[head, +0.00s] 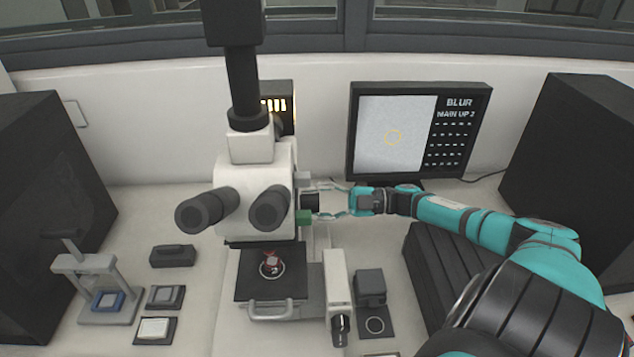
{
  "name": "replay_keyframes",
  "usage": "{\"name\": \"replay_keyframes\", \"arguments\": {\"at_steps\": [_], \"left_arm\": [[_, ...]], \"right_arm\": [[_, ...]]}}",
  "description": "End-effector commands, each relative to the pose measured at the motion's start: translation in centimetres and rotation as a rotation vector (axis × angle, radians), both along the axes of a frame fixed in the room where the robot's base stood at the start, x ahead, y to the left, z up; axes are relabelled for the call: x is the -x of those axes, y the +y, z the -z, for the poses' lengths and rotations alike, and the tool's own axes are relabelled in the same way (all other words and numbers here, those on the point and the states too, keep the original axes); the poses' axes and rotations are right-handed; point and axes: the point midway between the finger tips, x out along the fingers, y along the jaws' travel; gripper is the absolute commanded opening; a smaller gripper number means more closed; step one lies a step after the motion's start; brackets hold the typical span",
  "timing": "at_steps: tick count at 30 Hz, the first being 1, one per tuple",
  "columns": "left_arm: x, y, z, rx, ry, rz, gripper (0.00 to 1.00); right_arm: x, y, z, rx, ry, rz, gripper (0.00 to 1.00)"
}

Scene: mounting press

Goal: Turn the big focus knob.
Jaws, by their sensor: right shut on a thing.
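A white microscope (254,176) with black eyepieces stands at the centre-left of the bench. The big focus knob (310,202) is a black cylinder on the right side of its body. My right gripper (318,202) reaches in from the right, with one finger above the knob and one below, shut on it. A small green part (304,217) sits beside the lower finger. My left gripper is not in view.
A small press (89,281) and small trays are at left. Large dark boxes flank the bench.

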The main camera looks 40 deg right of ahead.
Motion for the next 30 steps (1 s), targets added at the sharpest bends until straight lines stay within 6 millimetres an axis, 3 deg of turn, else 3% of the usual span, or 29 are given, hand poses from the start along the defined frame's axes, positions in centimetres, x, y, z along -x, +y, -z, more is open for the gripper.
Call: {"name": "replay_keyframes", "arguments": {"at_steps": [30], "left_arm": [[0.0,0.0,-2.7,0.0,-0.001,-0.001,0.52]], "right_arm": [[0.1,0.0,0.0,-0.6,0.715,0.002,0.15]]}}
